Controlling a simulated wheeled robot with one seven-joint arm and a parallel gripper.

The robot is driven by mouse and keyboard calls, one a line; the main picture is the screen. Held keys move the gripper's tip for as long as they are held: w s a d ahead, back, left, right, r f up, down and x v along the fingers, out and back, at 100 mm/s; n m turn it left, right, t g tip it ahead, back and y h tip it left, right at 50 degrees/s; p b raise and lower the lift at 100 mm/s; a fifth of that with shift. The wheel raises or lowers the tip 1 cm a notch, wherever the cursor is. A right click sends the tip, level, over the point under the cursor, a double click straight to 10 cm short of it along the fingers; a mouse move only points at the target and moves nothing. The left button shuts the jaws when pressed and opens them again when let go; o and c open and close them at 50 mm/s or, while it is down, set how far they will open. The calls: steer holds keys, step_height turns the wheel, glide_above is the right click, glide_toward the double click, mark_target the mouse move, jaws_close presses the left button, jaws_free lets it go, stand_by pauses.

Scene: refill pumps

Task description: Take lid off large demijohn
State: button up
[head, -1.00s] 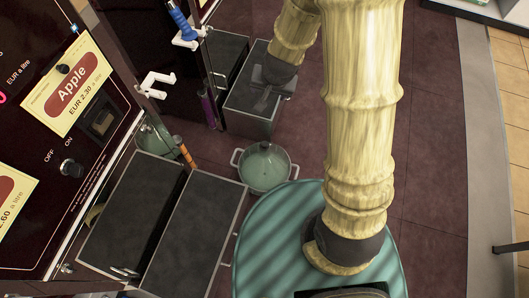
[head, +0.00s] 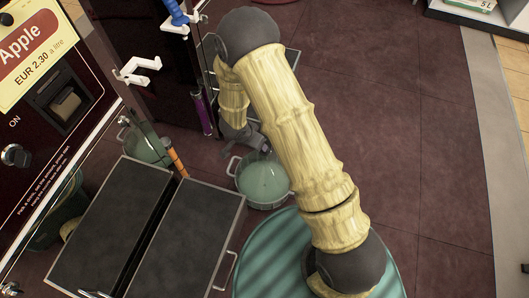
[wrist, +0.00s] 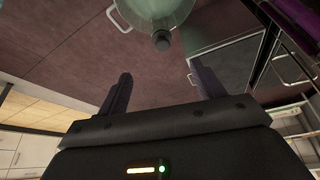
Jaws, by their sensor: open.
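A rounded pale-green glass vessel with side handles, seemingly the large demijohn (head: 262,182), stands on the floor left of the teal round top. In the wrist view the demijohn (wrist: 140,8) shows at the top edge, mostly out of frame, with a dark grey lid (wrist: 162,41) on its neck. My gripper (wrist: 160,68) is open and empty; the lid lies ahead of the gap between its fingers, apart from them. In the head view my gripper (head: 243,140) is low at the demijohn's far upper side, and the lid cannot be made out there.
Dark step-like boxes (head: 185,245) with metal edges stand close on the left. Another green glass vessel (head: 147,146) is behind an orange-tipped tube (head: 177,160). The pump panel (head: 50,90) is at far left. The floor on the right is clear.

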steer(key=b+x, duration=0.6)
steer(key=x, duration=0.6)
steer(key=b+x, duration=0.2)
steer(key=x, duration=0.1)
steer(key=b+x, duration=0.1)
steer(key=x, duration=0.1)
steer(key=shift+w+f, duration=0.15)
steer(key=shift+w, duration=0.2)
steer(key=c, duration=1.1)
steer(key=shift+o, duration=0.2)
